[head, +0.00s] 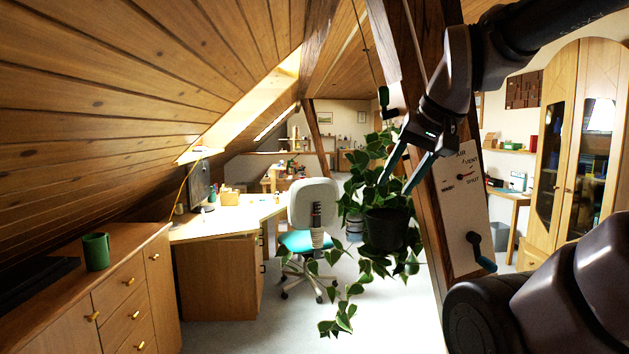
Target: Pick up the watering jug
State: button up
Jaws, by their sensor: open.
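My gripper (396,187) is right of centre, pointing down and to the left, far to the right of the jug. Its two fingers are apart with nothing visible between them. The fingertips overlap the leaves of a hanging plant (350,310) in the picture, just above its dark pot (388,228); I cannot tell whether they touch.
A slanted timber brace with a white lever panel (462,215) stands right beside my gripper. The wooden cabinet (125,300) has drawers. A desk (215,275) and a white-backed chair (314,205) stand in the middle. The sloping ceiling is low at left. Some floor is clear at centre.

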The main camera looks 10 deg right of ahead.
aim_at(96, 246)
jog(key=u, duration=1.25)
jog(key=z, duration=1.65)
jog(key=u, duration=1.65)
